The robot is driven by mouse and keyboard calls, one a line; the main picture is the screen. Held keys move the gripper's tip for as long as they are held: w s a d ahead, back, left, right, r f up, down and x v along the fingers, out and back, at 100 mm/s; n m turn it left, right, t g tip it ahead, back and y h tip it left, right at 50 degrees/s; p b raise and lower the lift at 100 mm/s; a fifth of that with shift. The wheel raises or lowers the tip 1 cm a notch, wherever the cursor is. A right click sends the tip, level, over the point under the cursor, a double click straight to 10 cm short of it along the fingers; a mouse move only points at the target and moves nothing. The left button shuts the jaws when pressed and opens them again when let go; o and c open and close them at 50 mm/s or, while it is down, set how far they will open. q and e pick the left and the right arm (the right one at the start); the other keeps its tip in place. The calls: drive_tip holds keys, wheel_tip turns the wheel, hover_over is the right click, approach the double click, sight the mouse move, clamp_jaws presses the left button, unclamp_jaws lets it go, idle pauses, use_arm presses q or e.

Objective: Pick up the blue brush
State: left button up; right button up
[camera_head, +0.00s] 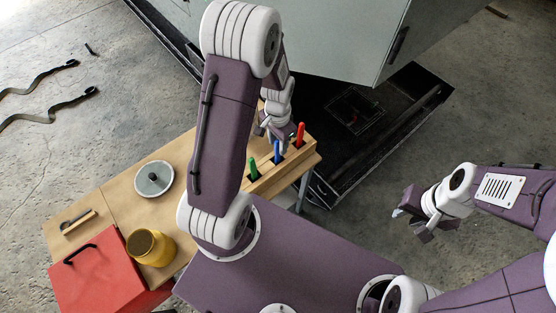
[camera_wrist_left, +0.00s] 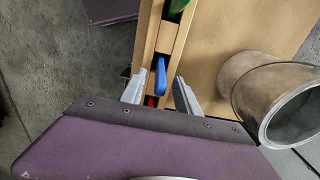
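The blue brush (camera_head: 277,151) stands upright in a slot of the wooden holder (camera_head: 262,185), between a green-handled brush (camera_head: 254,169) and a red-handled brush (camera_head: 300,134). My left gripper (camera_head: 272,138) is over the holder, close above the blue brush. In the left wrist view the blue handle (camera_wrist_left: 160,76) lies between the two spread fingers of the left gripper (camera_wrist_left: 158,92), with a gap on each side. The green handle (camera_wrist_left: 178,7) and a bit of the red one (camera_wrist_left: 151,101) also show there. My right gripper (camera_head: 413,213) is off to the right, apart from the table; its fingers look spread.
The wooden table (camera_head: 115,197) carries a round lidded dish (camera_head: 154,179), a yellow jar (camera_head: 150,246), a small wooden-handled tool (camera_head: 77,221) and a red box (camera_head: 97,276). A grey cabinet (camera_head: 330,35) stands behind. A grey cylinder (camera_wrist_left: 265,90) is near the left gripper.

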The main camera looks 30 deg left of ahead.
sight(278, 151)
use_arm(q)
wheel_tip(278, 151, down, 5)
drive_tip(key=shift+f, duration=0.2)
clamp_jaws()
drive_tip(key=shift+r, duration=0.15)
